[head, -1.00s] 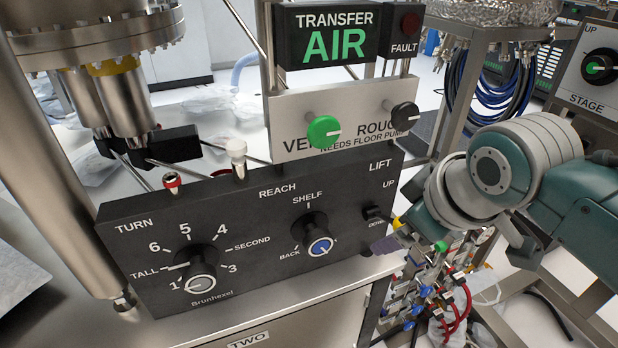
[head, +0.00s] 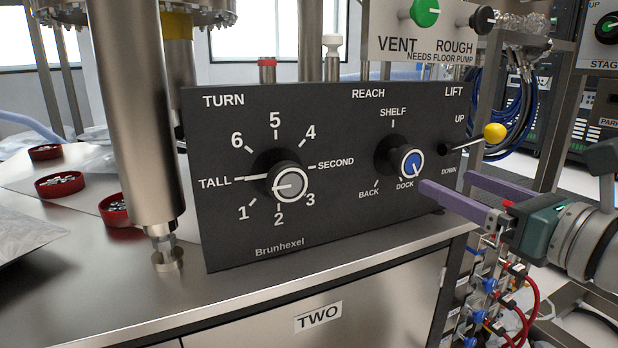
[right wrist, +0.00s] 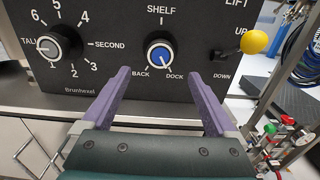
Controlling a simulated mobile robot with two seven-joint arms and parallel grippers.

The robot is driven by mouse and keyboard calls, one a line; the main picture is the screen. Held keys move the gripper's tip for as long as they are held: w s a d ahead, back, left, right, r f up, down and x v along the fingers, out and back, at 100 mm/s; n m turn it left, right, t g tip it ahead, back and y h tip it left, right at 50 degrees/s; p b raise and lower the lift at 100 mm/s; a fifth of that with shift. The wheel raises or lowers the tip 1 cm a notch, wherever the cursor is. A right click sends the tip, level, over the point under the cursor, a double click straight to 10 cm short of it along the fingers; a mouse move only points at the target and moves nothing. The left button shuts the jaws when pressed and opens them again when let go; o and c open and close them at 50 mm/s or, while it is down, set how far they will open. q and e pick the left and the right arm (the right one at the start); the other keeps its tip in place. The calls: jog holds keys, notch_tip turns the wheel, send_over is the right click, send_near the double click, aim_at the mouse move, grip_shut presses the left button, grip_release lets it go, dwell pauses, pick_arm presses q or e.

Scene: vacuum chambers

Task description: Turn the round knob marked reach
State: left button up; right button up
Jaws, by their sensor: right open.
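The reach knob (head: 411,163) is a black round knob with a blue face and white pointer, under the REACH label on the black panel (head: 340,225). Its pointer is down and slightly right, at DOCK. In the right wrist view the knob (right wrist: 160,54) lies ahead, between the lines of the purple fingers. My right gripper (head: 449,185) is open and empty, its fingertips to the lower right of the knob in the head view and apart from it. In the right wrist view the gripper (right wrist: 161,78) points at the panel just below the knob. My left gripper is not in view.
The TURN knob (head: 290,183) stands left of the reach knob. The LIFT lever with a yellow ball (head: 495,132) sticks out to the right, close above my right gripper. A green VENT knob (head: 425,12) is above. A steel column (head: 140,110) stands at the panel's left.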

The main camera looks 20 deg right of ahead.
aim_at(412, 166)
jog(key=w, duration=0.3)
jog(key=w+b, duration=0.1)
jog(key=w, duration=0.4)
jog(key=shift+w+a, duration=0.3)
jog(key=c, duration=1.3)
